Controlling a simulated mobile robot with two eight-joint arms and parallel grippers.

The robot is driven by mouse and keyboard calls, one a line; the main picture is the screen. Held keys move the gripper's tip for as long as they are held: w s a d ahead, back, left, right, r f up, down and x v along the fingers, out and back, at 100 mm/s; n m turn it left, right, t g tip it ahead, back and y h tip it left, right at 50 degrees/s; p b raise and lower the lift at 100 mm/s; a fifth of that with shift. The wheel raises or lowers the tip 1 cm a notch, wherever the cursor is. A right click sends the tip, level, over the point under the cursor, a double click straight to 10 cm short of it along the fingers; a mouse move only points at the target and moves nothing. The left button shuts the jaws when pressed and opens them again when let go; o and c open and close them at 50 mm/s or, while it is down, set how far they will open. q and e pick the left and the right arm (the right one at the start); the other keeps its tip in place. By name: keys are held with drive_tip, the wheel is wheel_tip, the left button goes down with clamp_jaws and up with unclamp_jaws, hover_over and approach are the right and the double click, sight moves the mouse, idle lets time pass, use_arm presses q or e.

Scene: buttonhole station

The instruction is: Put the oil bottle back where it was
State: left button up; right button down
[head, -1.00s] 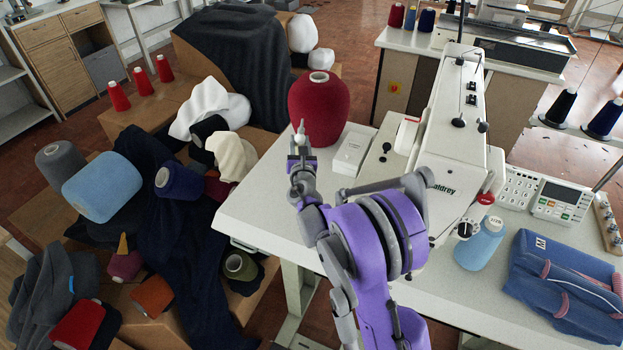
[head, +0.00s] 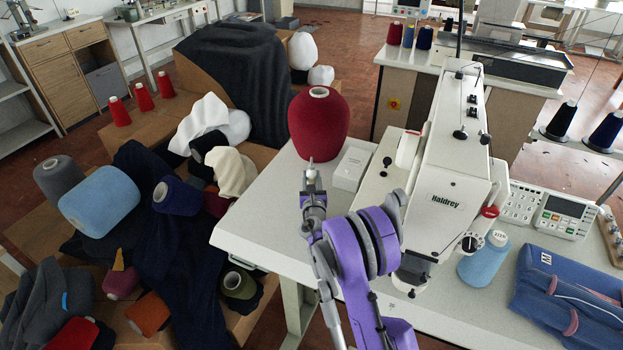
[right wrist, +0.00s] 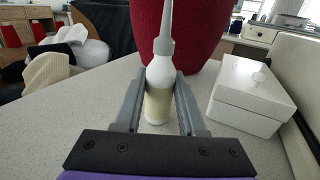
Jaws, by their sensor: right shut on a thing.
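The oil bottle (right wrist: 158,88), a small white bottle with a grey nozzle and a yellowish lower part, stands upright between the fingers of my right gripper (right wrist: 158,108) in the right wrist view. The fingers are shut on it. Its base is at or just above the white table top; I cannot tell if it touches. In the head view my right gripper (head: 313,188) is over the table in front of the red thread cone (head: 319,125), and the bottle is mostly hidden there. My left gripper is not in view.
A white box (right wrist: 252,92) sits right of the bottle, and it also shows in the head view (head: 351,168). The sewing machine (head: 450,185) stands farther right, with a light blue spool (head: 482,262) beside it. The table (head: 255,225) is clear on the left.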

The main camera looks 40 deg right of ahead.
drive_tip(key=shift+f, duration=0.2)
drive_tip(key=shift+c, duration=2.4)
unclamp_jaws()
drive_tip(key=shift+r, duration=0.1)
drive_tip(key=shift+r, duration=0.1)
